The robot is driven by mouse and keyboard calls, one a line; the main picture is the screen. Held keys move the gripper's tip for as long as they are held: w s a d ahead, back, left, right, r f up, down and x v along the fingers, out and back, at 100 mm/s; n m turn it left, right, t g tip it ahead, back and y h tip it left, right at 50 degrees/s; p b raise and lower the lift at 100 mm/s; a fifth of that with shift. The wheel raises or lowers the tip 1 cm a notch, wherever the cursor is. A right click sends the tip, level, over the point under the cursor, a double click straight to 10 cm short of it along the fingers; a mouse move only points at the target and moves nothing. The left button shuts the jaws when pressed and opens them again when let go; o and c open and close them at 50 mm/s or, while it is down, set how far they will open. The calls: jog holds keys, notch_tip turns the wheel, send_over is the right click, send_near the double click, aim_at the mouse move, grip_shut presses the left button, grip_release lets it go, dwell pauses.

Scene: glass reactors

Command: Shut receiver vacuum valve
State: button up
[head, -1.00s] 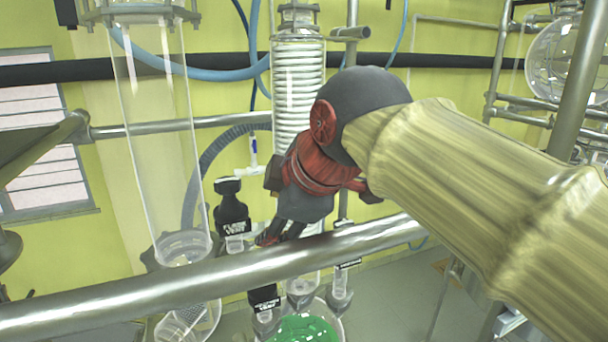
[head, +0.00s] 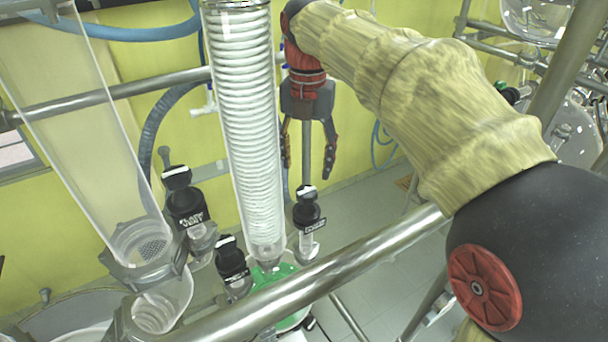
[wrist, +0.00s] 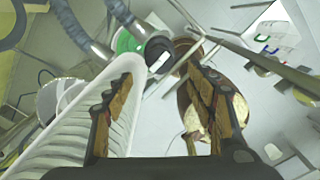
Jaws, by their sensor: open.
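Three black-capped valves show in the head view. The left one (head: 185,205) seems to read "flask vent". The middle one (head: 232,262) sits lower, and the right one (head: 307,210) stands right of the coil condenser; their labels are too small to read, so I cannot tell which is the receiver vacuum valve. My gripper (head: 308,180) is open and empty, pointing down just above the right valve. In the wrist view, a black knob with a white bar (wrist: 157,54) lies ahead between my open fingers (wrist: 152,76), apart from both.
The glass coil condenser (head: 243,130) stands close left of my gripper. A steel rail (head: 350,255) crosses in front of the valves. A flask with green liquid (head: 275,275) sits below. A clear glass column (head: 95,130) stands at left.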

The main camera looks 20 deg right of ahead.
aim_at(306, 191)
jog(key=shift+w+d+f, duration=0.1)
jog(key=shift+w+f, duration=0.1)
jog(key=shift+f, duration=0.15)
jog(key=shift+s+f+p, duration=0.15)
jog(key=shift+f+p, duration=0.55)
jog(key=shift+f, duration=2.8)
jog(key=c, duration=0.3)
jog(key=c, duration=0.8)
jog(key=shift+c, duration=0.3)
jog(key=shift+m, duration=0.3)
